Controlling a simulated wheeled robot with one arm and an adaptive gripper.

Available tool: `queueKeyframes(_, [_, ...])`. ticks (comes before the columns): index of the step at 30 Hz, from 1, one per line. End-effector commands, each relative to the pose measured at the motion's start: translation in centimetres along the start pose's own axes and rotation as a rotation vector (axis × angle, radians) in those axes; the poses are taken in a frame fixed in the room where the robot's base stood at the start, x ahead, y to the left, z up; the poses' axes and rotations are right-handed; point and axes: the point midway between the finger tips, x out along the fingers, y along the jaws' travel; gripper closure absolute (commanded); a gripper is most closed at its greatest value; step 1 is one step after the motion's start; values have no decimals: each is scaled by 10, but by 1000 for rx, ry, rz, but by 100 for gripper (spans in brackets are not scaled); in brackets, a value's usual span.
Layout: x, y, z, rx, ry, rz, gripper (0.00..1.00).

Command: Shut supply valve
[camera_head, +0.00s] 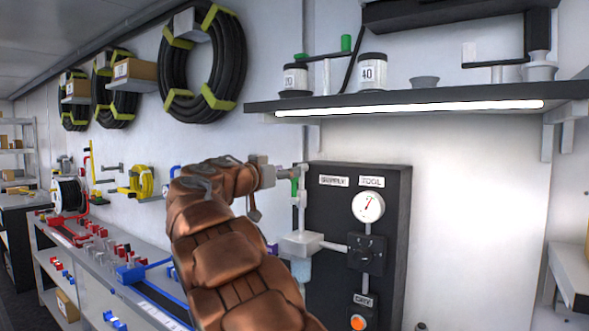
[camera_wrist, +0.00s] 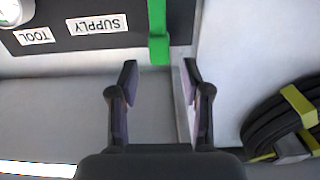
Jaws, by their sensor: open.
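The supply valve's green handle (camera_head: 294,186) is at the upper left of the dark panel (camera_head: 333,215), beside the SUPPLY label (camera_head: 334,181). In the wrist view, which is upside down, the green handle (camera_wrist: 158,32) hangs straight into the picture, with its end just ahead of the fingertips. My gripper (camera_wrist: 160,75) is open and empty. Its two fingers lie either side of the handle's line, and the handle's end is not clearly between them. In the head view my brown arm reaches the panel's left edge and hides much of the scene behind it.
A lit shelf (camera_head: 420,104) with jars juts out above the panel. A pressure gauge (camera_head: 368,206) and an orange button (camera_head: 358,322) are on the panel. A pale box-shaped fitting (camera_head: 301,243) sits below the handle. A bench (camera_head: 105,262) with tools runs along the left.

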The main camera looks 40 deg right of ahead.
Motion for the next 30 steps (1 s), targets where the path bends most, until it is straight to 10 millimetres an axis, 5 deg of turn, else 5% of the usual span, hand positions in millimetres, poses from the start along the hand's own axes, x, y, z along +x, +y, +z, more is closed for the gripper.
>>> queueKeyframes(9, [37,0,1,-3,-3,2,52])
queueKeyframes(20, [42,0,1,-3,-2,1,52])
queueKeyframes(30, [42,0,1,-2,-2,1,86])
